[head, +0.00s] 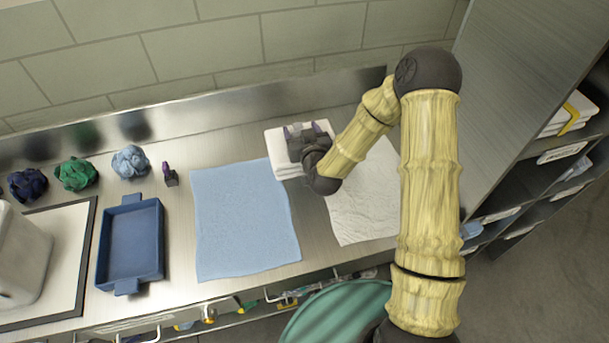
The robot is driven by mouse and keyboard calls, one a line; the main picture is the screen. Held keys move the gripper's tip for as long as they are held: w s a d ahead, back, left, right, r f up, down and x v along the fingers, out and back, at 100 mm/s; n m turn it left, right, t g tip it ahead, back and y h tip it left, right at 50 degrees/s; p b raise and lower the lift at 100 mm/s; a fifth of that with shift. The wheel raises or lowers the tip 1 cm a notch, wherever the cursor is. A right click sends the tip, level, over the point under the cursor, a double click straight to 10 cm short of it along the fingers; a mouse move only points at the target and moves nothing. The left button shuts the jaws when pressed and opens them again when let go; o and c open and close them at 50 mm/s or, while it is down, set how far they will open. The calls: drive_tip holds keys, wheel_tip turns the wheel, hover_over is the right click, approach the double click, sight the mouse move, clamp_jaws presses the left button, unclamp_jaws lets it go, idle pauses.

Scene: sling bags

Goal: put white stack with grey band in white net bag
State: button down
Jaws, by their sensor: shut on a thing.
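A white folded stack (279,152) lies at the back of the steel counter, partly hidden behind my gripper. Its band is not clearly visible. My gripper (303,132) is over the stack's right part and is shut on it. The finger contact is mostly hidden by the gripper's dark body. A flat, crinkled white piece (362,210), which looks like the white net bag, lies on the counter to the right of the stack. My forearm covers part of it, and I cannot make out its opening.
A flat blue cloth (240,225) lies left of the white piece. Further left are a blue tray (132,245), a small dark purple-tipped item (170,175) and crumpled bundles (76,174). A shelf unit (540,150) at right holds a yellow-banded white stack (570,115). A wall backs the counter.

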drive_tip(key=shift+s+a, duration=0.15)
drive_tip(key=shift+s, duration=0.05)
drive_tip(key=shift+f, duration=0.3)
drive_tip(key=f+p, duration=0.1)
drive_tip(key=f, duration=0.4)
drive_tip(key=shift+w, duration=0.2)
drive_tip(key=shift+f, duration=0.15)
drive_tip(key=shift+f+p, duration=0.65)
drive_tip(key=shift+f, duration=1.25)
drive_tip(key=shift+s, duration=0.1)
drive_tip(key=shift+f+b, duration=0.35)
drive_tip(key=shift+f, duration=0.05)
